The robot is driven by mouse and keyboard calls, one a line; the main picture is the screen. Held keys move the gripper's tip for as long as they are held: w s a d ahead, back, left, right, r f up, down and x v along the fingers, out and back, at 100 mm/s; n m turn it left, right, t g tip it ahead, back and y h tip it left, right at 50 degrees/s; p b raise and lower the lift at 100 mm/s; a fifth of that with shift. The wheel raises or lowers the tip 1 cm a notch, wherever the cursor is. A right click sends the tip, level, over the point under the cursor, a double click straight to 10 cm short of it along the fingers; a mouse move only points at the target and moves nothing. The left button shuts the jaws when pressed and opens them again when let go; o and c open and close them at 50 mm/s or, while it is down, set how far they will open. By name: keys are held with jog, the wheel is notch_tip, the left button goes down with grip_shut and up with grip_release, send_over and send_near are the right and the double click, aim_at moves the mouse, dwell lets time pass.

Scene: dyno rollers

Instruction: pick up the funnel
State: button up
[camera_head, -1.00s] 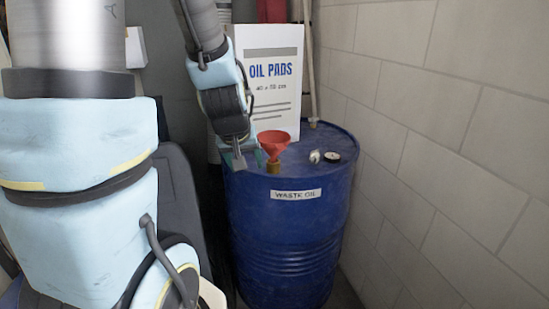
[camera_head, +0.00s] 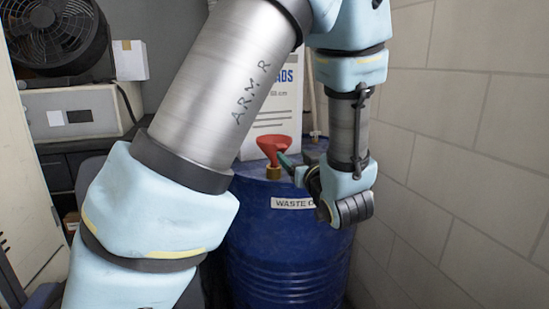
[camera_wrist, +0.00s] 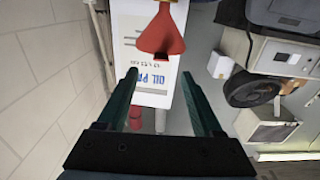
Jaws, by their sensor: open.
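The red funnel (camera_head: 270,147) stands mouth up in the brass-coloured neck (camera_head: 273,172) on top of the blue waste oil drum (camera_head: 275,235). My gripper (camera_head: 285,160) comes in from the right, its green fingertips close by the funnel. In the wrist view the picture is turned over. The funnel (camera_wrist: 163,36) shows at the top middle, beyond the tips of my open, empty gripper (camera_wrist: 160,72) and lined up with the gap between them. I cannot tell whether a finger touches it.
A white oil pads box (camera_head: 268,115) stands behind the funnel, partly hidden by my arm. A block wall (camera_head: 460,150) runs along the right. A fan (camera_head: 55,35) sits on a cabinet (camera_head: 80,112) at the left.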

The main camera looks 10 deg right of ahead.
aim_at(284, 148)
jog(key=w, duration=0.3)
jog(key=w+a+p, duration=0.1)
jog(key=w, duration=0.4)
jog(key=shift+w+a+f+p, duration=0.1)
jog(key=shift+w+a+p, duration=0.05)
jog(key=shift+w+p, duration=0.25)
jog(key=shift+c, duration=0.2)
grip_shut()
